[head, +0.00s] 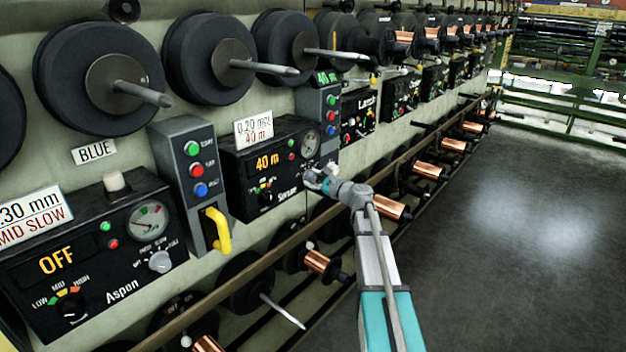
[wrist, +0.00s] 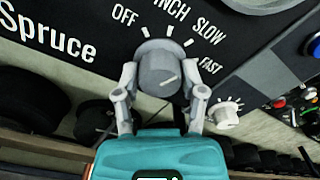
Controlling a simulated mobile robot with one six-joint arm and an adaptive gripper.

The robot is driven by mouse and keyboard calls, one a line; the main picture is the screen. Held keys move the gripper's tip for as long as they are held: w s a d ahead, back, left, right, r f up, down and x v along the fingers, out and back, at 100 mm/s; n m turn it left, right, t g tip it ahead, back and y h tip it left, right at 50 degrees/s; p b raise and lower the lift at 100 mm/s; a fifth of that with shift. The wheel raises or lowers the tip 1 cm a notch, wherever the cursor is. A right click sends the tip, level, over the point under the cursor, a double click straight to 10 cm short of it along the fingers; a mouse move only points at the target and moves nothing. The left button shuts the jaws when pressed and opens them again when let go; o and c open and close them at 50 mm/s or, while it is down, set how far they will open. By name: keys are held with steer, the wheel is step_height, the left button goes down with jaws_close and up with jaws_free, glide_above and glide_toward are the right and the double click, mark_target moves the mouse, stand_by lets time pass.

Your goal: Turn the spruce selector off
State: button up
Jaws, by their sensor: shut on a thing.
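The Spruce panel (head: 232,186) is a black box in the middle of the head view, with an orange display reading 40 m. In the wrist view, its white Spruce lettering (wrist: 50,35) shows at the left. The grey round selector knob (wrist: 158,66) has marks labelled OFF, INCH, SLOW and FAST around it. The light line on the knob slants to the right, toward the FAST side. My gripper (wrist: 160,88) has one finger on each side of the knob and is shut on it. In the head view, my gripper (head: 316,178) covers the knob.
The Aspen panel (head: 95,260), reading OFF, is at the left. A grey button box (head: 190,175) with a yellow handle (head: 217,230) stands between the panels. A rail (head: 285,247) and copper spools (head: 322,264) run below. The dark floor at right is clear.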

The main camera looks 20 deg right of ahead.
steer(key=n, duration=1.1)
steer(key=shift+n, duration=1.9)
steer(key=o, duration=1.1)
steer(key=shift+o, duration=0.2)
steer(key=v, duration=1.2)
